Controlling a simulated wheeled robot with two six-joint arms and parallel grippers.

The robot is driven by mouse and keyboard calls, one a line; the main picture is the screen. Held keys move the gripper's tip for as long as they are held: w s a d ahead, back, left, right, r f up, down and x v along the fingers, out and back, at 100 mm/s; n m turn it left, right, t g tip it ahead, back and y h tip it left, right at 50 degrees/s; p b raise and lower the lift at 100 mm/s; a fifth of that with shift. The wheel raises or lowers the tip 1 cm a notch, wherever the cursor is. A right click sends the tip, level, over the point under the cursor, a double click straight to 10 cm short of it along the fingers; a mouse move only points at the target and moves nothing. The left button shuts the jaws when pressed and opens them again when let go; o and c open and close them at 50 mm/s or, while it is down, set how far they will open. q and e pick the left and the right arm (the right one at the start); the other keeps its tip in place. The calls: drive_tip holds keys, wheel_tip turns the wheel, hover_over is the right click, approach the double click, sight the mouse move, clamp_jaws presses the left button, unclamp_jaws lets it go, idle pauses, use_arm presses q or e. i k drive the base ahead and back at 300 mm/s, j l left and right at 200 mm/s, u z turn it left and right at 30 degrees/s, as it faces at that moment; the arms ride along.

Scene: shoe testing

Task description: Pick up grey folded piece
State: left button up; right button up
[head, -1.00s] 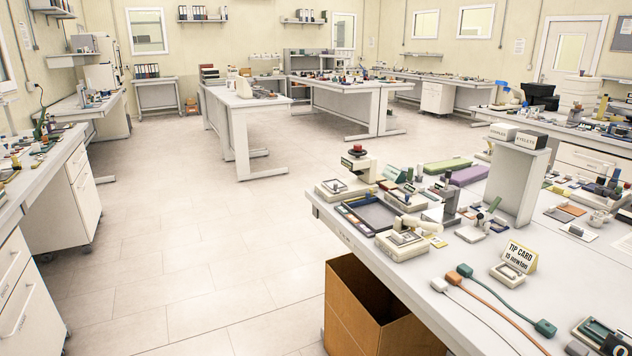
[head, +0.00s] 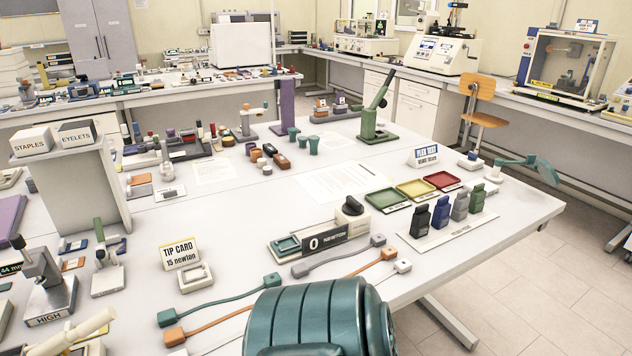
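Four-sided small folded-looking pieces stand in a row on a white board (head: 446,227) on the right part of the table. The grey one (head: 459,206) stands upright between a blue piece (head: 440,211) and a dark green piece (head: 477,197). A black piece (head: 420,220) stands at the near left end of the row. Neither of my grippers shows in the head view, so I cannot see their state or whether they hold anything.
Green, yellow and red trays (head: 416,188) lie behind the row. A force dial box (head: 352,217) and cables stand to its left. The table's right edge (head: 510,233) is close by, with open floor beyond. A green lever press (head: 376,119) stands farther back.

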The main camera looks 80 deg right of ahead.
sight(460, 211)
drive_tip(key=z, duration=2.2)
